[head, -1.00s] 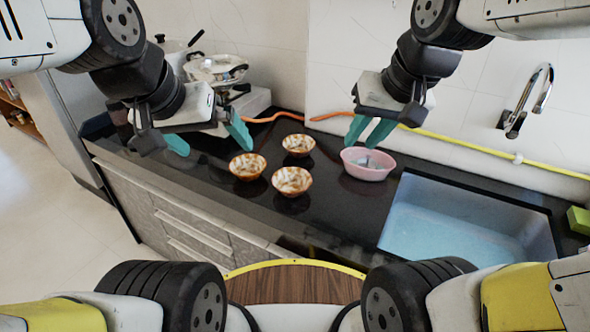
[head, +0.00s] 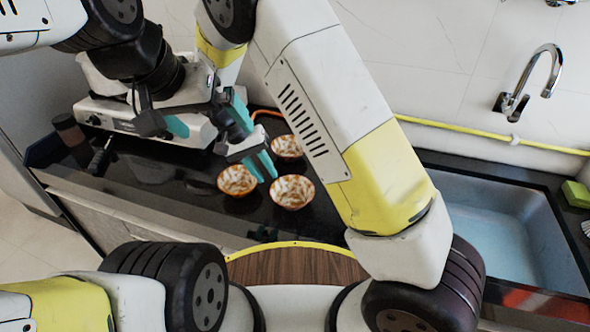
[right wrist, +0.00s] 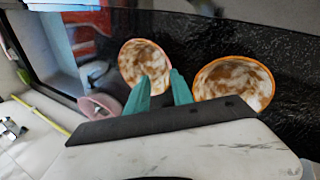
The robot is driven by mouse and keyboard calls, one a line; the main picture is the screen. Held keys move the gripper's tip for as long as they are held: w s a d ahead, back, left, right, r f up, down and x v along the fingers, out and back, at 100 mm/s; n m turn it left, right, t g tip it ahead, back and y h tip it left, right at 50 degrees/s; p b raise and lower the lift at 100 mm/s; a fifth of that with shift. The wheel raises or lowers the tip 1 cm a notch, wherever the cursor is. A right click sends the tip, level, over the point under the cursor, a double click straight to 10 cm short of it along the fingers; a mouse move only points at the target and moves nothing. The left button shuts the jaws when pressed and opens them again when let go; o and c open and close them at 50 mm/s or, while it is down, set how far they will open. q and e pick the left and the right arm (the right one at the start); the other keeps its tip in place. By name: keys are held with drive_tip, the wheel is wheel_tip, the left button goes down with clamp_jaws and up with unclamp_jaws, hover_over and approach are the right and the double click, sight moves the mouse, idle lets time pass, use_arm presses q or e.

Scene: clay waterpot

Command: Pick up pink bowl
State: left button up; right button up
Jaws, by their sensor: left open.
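The pink bowl does not show in the head view, where my right arm crosses the counter. Part of a pink rim, apparently the pink bowl (right wrist: 97,106), shows at left in the right wrist view, partly cut off by my gripper. My right gripper (head: 267,172) points down by the patterned bowls; its teal fingers (right wrist: 160,76) are apart with nothing seen between them. My left gripper (head: 212,122) is open and empty, left of the bowls and close to my right gripper.
Patterned brown-and-white bowls stand on the black counter: a far one (head: 287,147), a left one (head: 237,180) and a near one (head: 292,192). The sink (head: 510,235) and faucet (head: 540,75) are at right. A white appliance (head: 140,122) stands at back left.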

sight(275, 194)
drive_tip(key=shift+h, duration=0.3)
drive_tip(key=x, duration=0.3)
drive_tip(key=a+x, duration=0.1)
drive_tip(key=x, duration=0.4)
drive_tip(key=shift+w+a+f, duration=0.15)
drive_tip(key=shift+w+f, duration=0.1)
drive_tip(key=shift+f, duration=0.4)
clamp_jaws()
drive_tip(key=shift+s+a, duration=0.1)
idle(0.4)
